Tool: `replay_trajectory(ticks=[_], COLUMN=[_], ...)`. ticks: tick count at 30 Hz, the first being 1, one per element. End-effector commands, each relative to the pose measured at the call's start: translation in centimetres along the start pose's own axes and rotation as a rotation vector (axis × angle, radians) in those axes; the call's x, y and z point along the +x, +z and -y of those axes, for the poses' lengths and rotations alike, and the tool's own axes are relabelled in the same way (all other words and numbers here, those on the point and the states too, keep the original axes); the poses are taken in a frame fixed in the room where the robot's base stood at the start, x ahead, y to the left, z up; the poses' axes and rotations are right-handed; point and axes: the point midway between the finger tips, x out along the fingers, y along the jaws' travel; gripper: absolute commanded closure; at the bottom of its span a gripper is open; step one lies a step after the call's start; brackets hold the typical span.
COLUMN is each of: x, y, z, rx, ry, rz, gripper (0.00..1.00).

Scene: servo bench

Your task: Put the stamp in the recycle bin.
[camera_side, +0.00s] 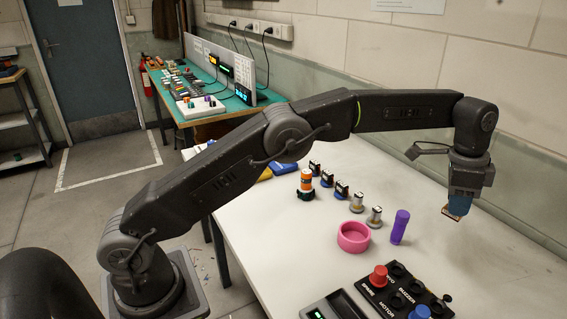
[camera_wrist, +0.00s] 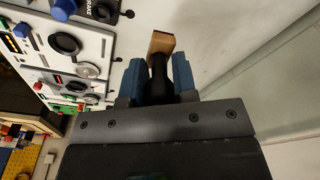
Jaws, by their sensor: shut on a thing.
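My gripper (camera_side: 460,202) hangs above the right side of the white table, near the wall. It is shut on the stamp (camera_side: 451,214), which points downward and is clear of the tabletop. In the wrist view the stamp (camera_wrist: 161,42) shows a light wooden block on a black handle, with my gripper's blue fingers (camera_wrist: 158,80) on both sides of the handle. I cannot make out a recycle bin with certainty in either view.
A purple cylinder (camera_side: 399,227) and a pink round dish (camera_side: 353,237) stand left of my gripper. A black panel (camera_side: 400,292) with red and blue knobs lies in front. The table by the wall is clear.

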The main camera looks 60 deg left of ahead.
Motion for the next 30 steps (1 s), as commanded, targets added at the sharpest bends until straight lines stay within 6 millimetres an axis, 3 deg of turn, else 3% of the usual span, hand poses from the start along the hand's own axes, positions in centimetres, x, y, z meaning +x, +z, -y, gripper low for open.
replay_trajectory(ticks=[8, 14, 21, 30], x=[-0.9, -1.6, -2.9, -4.7], y=[3.5, 8.6, 18.6, 33.3], z=[4.1, 8.8, 15.3, 20.4], rx=[-0.106, -0.243, -0.486, -0.807], ry=[-0.012, -0.029, -0.057, -0.095], rz=[0.001, 0.000, 0.000, -0.001], gripper=[0.97, 0.97, 0.97, 0.97])
